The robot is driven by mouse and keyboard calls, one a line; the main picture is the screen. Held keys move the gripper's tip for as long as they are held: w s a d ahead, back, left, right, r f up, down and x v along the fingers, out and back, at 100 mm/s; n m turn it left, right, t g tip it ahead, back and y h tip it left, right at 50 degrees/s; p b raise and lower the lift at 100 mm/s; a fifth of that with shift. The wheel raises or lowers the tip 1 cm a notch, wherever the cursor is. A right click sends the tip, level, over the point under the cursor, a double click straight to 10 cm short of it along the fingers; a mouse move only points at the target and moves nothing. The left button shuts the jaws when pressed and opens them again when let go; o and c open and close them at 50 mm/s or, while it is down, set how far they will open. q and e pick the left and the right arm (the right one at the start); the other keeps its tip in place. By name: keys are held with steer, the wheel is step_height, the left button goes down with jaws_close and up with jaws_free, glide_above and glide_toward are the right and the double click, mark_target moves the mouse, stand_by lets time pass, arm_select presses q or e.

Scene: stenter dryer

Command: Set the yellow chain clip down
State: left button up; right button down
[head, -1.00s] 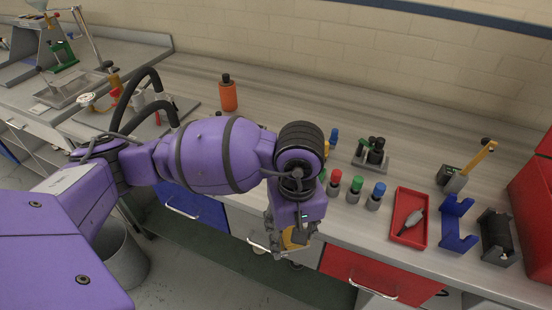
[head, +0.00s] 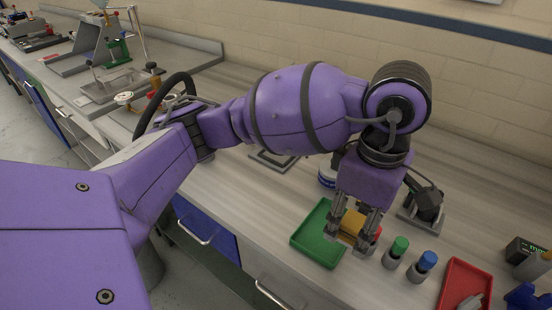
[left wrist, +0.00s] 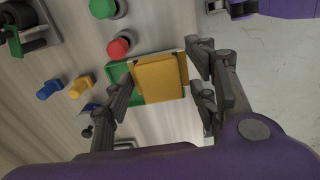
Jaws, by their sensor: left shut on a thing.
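The yellow chain clip (head: 352,224) is between the fingers of my left gripper (head: 350,238), which is shut on it. In the left wrist view the clip (left wrist: 160,80) shows as a yellow block between the left gripper's fingers (left wrist: 158,82). In the head view the clip is beside the right part of a green tray (head: 313,242) on the bench. In the left wrist view part of the green tray (left wrist: 115,72) shows behind the clip. I cannot tell whether the clip touches anything below it. My right gripper is not in view.
A red-capped one (left wrist: 119,47) shows in the left wrist view. A red tray (head: 466,284) lies at the right. The bench's front edge is near.

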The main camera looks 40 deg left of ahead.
arm_select(q)
steer(key=w+a+f, duration=0.1)
steer(key=a+f, duration=0.1)
steer(key=w+a+f, duration=0.1)
steer(key=f, duration=0.1)
steer(key=w+a+f, duration=0.2)
steer(key=shift+a+f, duration=0.3)
steer(key=shift+a, duration=0.05)
steer(key=shift+w+a+f, duration=0.1)
steer(key=shift+w+f, duration=0.1)
steer(key=shift+f, duration=1.5)
steer(key=shift+f, duration=0.1)
steer(key=o, duration=1.4)
steer(key=shift+c, duration=0.2)
step_height(320, 180, up, 12)
